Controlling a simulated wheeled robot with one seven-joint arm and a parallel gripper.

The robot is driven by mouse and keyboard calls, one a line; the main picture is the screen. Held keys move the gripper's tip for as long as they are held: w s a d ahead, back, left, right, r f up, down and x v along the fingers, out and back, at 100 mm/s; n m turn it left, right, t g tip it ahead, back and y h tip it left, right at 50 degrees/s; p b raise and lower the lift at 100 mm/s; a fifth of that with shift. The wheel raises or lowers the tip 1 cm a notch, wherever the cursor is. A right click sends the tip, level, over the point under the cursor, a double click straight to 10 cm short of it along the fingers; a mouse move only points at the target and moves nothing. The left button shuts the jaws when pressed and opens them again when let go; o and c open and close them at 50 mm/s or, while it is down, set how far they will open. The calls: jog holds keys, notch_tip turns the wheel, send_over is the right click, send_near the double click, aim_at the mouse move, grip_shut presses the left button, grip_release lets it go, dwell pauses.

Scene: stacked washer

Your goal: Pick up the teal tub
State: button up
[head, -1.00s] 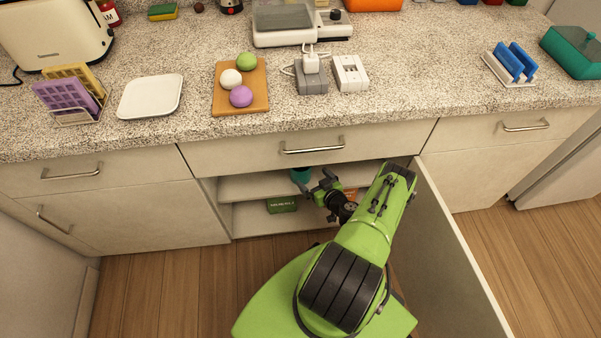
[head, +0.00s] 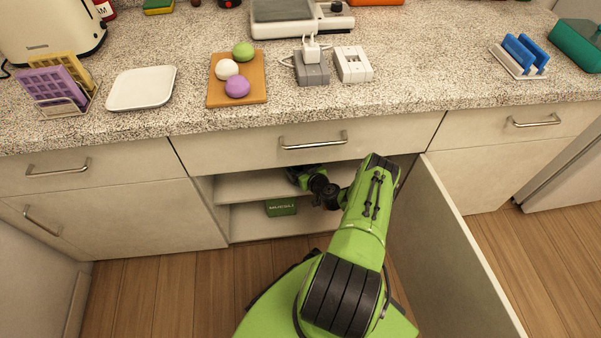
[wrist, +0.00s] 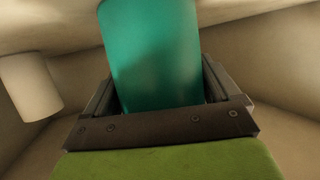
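The teal tub (wrist: 152,55) stands large in the wrist view, between the two fingers of my gripper (wrist: 158,82). The fingers lie along its left and right sides, with a thin gap seeming to show low down, so they look open around it.
A pale cylinder (wrist: 30,86) stands left of the tub in the wrist view. A green muesli box (head: 281,207) sits on the cupboard's lower level. The open door (head: 455,245) is close to the right of my arm. The countertop (head: 420,85) overhangs the cupboard.

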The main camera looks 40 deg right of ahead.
jog(key=shift+c, duration=1.3)
